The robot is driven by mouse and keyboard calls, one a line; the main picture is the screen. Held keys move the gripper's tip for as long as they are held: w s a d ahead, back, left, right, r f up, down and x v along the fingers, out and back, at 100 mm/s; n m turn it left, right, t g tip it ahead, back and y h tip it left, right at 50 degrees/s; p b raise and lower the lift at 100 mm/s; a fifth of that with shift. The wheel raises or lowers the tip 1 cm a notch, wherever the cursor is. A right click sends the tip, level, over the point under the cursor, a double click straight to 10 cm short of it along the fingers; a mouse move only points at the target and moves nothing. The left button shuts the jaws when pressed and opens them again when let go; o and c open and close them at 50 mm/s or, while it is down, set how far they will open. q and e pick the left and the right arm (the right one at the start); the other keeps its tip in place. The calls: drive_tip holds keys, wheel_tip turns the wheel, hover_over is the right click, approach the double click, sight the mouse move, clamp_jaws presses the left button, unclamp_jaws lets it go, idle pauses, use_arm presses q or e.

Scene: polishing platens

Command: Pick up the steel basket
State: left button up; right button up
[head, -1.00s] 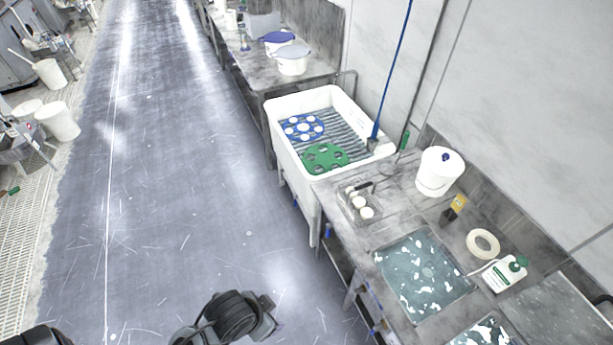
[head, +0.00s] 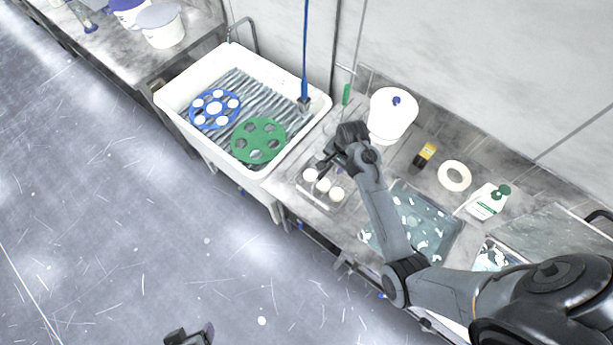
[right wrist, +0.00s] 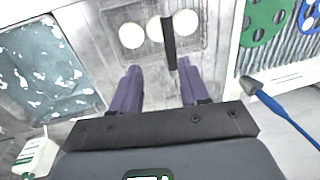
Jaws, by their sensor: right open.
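The steel basket (head: 321,198) sits on the bench right of the white sink, with a row of white discs (head: 323,185) in it. In the right wrist view the basket (right wrist: 148,47) lies just beyond my fingertips, with its dark handle (right wrist: 168,42) crossing it. My right gripper (head: 328,160) is over the far side of the basket and partly hides it. Its two purple fingers (right wrist: 159,75) are open with nothing between them, and the handle's near end points into the gap. A dark part at the bottom edge, perhaps my left gripper (head: 190,337), is cut off.
The white sink (head: 178,98) holds a blue disc (head: 214,108) and a green disc (head: 258,140). A white bucket (head: 391,118) stands behind my right gripper. A yellow-labelled bottle (head: 425,155), tape roll (head: 454,176) and white bottle (head: 487,202) stand farther right.

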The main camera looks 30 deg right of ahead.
sight(326, 170)
drive_tip(key=shift+w+a+f+p, duration=0.15)
drive_tip(key=shift+w+f, duration=0.35)
drive_tip(key=shift+f, duration=1.05)
drive_tip(key=shift+w+a+f+p, duration=0.1)
drive_tip(key=shift+w+f+p, duration=0.35)
drive_tip(key=shift+f, duration=1.1)
drive_tip(key=shift+w+a+f+p, duration=0.1)
drive_tip(key=shift+w+f, duration=0.5)
drive_tip(key=shift+f, duration=0.95)
clamp_jaws()
drive_tip(key=shift+w+r, duration=0.1)
